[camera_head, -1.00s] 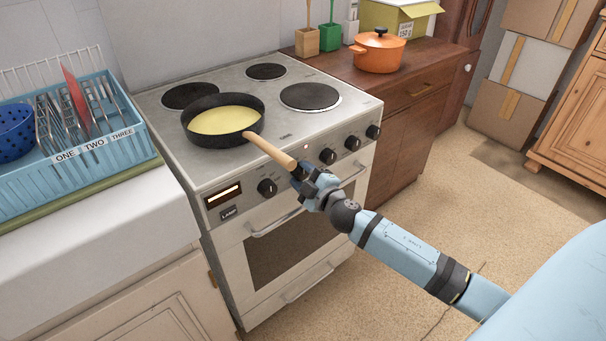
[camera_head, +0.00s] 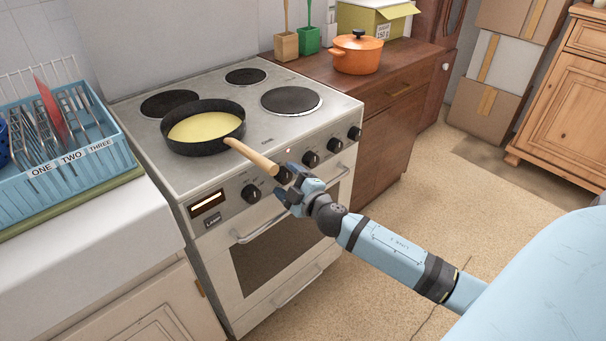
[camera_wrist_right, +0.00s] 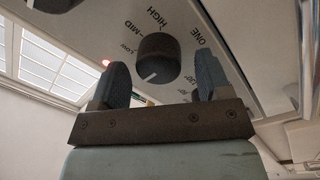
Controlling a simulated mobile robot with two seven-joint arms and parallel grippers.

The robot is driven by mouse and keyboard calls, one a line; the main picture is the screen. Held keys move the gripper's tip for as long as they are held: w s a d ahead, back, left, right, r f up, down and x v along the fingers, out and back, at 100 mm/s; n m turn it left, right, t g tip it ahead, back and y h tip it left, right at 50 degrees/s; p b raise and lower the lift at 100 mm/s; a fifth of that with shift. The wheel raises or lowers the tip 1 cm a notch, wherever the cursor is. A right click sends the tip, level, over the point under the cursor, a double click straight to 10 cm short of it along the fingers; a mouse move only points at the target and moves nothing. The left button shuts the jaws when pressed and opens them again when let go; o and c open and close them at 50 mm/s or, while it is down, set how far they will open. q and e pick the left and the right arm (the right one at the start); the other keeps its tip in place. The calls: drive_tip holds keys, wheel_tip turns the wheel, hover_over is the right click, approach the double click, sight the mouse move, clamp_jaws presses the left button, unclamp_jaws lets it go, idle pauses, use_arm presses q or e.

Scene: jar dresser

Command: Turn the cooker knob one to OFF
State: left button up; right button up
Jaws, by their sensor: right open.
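The cooker (camera_head: 225,215) has a row of dark knobs on its front panel. In the right wrist view, the black round knob marked ONE (camera_wrist_right: 158,58) has LOW, MID and HIGH printed around it. Its white pointer line is toward the lower left of that picture. My right gripper (camera_wrist_right: 162,82) is open, with one finger on either side of the knob in that view; contact cannot be told. In the head view, my right gripper (camera_head: 287,184) is at the panel, below the pan handle, partly covering a knob. My left gripper is out of view.
A pan (camera_head: 205,128) with yellow contents stands on the front left hotplate; its wooden handle (camera_head: 252,157) juts over the panel just above my right gripper. An oven handle bar (camera_head: 290,207) runs below. An orange pot (camera_head: 357,53) stands on the counter at the right.

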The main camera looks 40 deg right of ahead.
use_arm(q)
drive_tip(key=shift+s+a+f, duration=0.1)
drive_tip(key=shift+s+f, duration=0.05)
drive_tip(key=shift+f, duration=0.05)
use_arm(e)
drive_tip(key=s, duration=1.3)
drive_tip(key=shift+d+f, duration=0.2)
drive_tip(key=shift+d, duration=0.1)
drive_tip(key=shift+s, duration=0.1)
